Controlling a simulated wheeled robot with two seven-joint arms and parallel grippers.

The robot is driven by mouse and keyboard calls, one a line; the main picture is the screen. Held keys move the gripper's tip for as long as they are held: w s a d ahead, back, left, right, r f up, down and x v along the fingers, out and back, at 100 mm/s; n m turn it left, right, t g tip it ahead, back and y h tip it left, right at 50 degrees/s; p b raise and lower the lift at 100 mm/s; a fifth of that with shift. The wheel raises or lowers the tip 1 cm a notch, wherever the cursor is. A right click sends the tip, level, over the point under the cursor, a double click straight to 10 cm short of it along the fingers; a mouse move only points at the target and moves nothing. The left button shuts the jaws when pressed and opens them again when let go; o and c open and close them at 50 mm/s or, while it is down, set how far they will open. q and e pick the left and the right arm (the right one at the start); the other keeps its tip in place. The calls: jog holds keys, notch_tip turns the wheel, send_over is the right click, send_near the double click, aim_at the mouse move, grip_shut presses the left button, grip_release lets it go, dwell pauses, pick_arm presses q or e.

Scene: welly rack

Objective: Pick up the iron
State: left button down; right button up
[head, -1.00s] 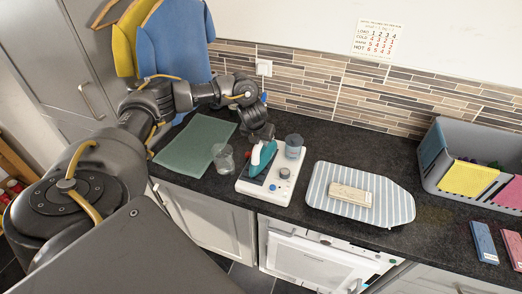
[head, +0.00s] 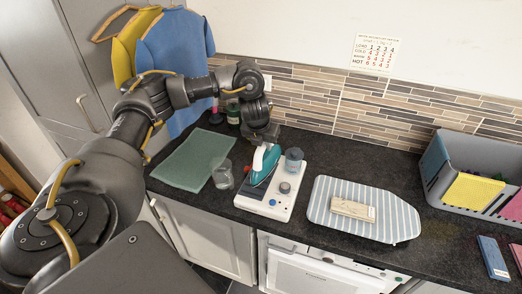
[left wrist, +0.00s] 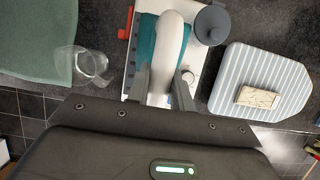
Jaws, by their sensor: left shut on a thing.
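The iron (head: 263,165), teal with a white handle, is at the white base station (head: 280,207) on the dark counter. It also shows in the left wrist view (left wrist: 146,40), with its pale handle between my fingers. My left gripper (head: 265,139) is above the iron and shut on its handle; it shows in the left wrist view (left wrist: 160,85) too. I cannot tell whether the iron is touching the base or just above it. My right gripper is not in view.
A clear cup (head: 223,175) stands left of the base, and a grey-blue cup (head: 293,160) stands at its back right. A green mat (head: 190,160) lies left. A striped board (head: 385,222) with a pale block (head: 353,209) lies right. A grey crate (head: 435,170) stands far right.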

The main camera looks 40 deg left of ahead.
pick_arm(q)
jog(key=s+d+r, duration=0.5)
jog(key=d+r, duration=0.1)
jog(key=d, duration=0.3)
jog(key=shift+s+b, duration=0.4)
jog(key=shift+r, duration=0.1)
jog(key=c, duration=1.8)
grip_release()
jog(key=c, duration=2.6)
grip_release()
jog(key=s+d+f+n+g+b, duration=0.3)
jog(key=d+n, duration=0.1)
jog(key=n, duration=0.6)
jog(key=s+d+f+n+g+h+b, duration=0.1)
jog(key=s+d+f+n+g+b, duration=0.1)
jog(key=n, duration=0.9)
jog(key=s+d+f+n+g+b, duration=0.3)
jog(key=d+f+n+b, duration=0.2)
jog(key=n, duration=0.6)
jog(key=shift+s+d+f+g+b, duration=0.3)
jog(key=shift+s+d+f+b, duration=0.1)
jog(key=shift+b, duration=0.35)
jog(key=c, duration=2.2)
grip_release()
jog(key=shift+w, duration=0.1)
